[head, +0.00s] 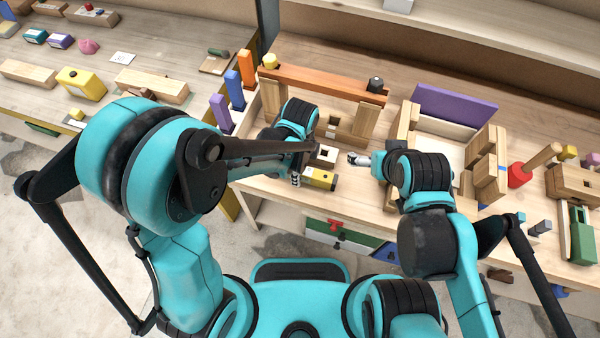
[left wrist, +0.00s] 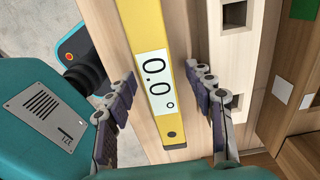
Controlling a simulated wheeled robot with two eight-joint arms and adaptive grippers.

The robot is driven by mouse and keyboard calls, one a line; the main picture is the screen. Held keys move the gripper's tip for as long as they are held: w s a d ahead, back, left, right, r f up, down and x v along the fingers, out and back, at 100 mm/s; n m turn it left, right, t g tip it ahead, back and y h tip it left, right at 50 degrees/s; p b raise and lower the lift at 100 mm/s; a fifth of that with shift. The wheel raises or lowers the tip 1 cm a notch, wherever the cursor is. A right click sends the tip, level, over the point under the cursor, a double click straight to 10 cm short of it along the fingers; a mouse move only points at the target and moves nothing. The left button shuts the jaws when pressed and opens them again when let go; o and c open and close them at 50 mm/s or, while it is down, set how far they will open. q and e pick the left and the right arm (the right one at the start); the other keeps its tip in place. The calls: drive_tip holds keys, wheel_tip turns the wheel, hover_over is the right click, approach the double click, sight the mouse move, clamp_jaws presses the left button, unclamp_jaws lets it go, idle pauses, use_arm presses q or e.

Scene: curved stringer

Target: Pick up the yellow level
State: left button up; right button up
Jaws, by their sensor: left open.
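The yellow level (head: 321,179) lies on the wooden bench near its front edge. In the left wrist view the level (left wrist: 145,25) runs top to bottom, with a white display reading 0.0° and a dark dot at its near end. My left gripper (left wrist: 162,88) is open, one finger on each side of the level, with visible gaps. In the head view my left gripper (head: 297,179) is partly hidden by its arm at the level's left end. My right gripper (head: 358,159) is to the right of the level; its finger opening is too small to judge.
A wooden block with square holes (left wrist: 231,60) lies close beside the level. An orange beam (head: 320,82) on wooden posts stands behind. A wooden assembly with a purple board (head: 452,104) stands to the right. Blue and purple blocks (head: 221,113) stand at the left.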

use_arm(q)
drive_tip(key=shift+r, duration=0.1)
clamp_jaws()
